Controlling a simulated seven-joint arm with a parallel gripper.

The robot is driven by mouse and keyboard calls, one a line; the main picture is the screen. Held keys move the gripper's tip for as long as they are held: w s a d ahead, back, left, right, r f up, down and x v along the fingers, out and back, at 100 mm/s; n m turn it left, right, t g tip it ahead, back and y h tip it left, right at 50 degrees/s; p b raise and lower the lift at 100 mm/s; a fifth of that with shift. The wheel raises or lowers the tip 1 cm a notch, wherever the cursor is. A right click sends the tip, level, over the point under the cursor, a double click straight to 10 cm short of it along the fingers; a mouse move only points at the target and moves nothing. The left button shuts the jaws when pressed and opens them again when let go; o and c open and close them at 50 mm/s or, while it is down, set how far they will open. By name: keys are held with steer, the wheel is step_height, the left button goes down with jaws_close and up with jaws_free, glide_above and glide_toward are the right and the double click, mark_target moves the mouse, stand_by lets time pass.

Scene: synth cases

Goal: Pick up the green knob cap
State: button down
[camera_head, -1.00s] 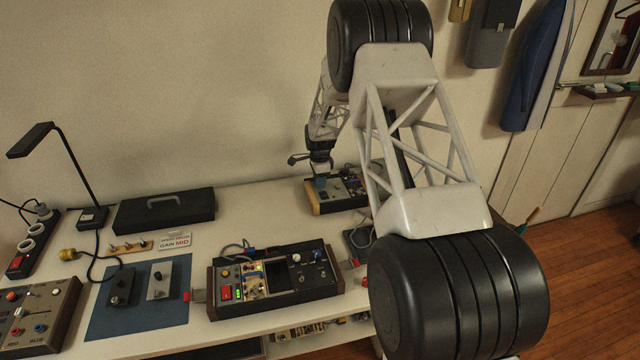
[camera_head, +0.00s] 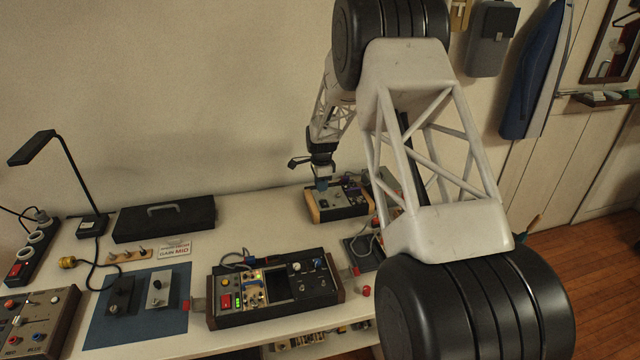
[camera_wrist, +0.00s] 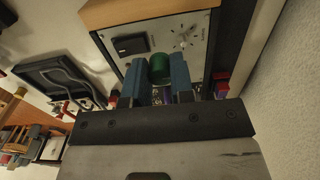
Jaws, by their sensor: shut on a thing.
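The green knob cap (camera_wrist: 159,67) is between the two blue fingers of my gripper (camera_wrist: 159,78) in the wrist view. The fingers press on it from both sides. Behind it is the silver panel of a wood-sided device (camera_wrist: 205,66), with a black rectangle and a printed dial scale (camera_wrist: 184,44) whose centre shows no cap. In the head view my gripper (camera_head: 321,184) is over the left part of this device (camera_head: 338,214) at the back of the bench. The cap cannot be made out there, and its exact height above the panel is hard to tell.
A larger console (camera_head: 275,287) stands nearer on the bench. A black case (camera_head: 165,218), a desk lamp (camera_head: 40,148) and a blue mat (camera_head: 105,330) are to the left. A black tray with a cable (camera_head: 358,250) lies in front of the device. The wall is close behind.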

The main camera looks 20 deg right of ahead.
steer(key=s+a+r, duration=0.1)
steer(key=s, duration=1.2)
steer(key=shift+s, duration=0.15)
steer(key=shift+r, duration=0.1)
steer(key=n, duration=0.9)
glide_above(363, 254)
step_height(363, 254, down, 3)
steer(key=shift+f, duration=0.1)
steer(key=shift+f, duration=0.1)
steer(key=shift+f, duration=2.9)
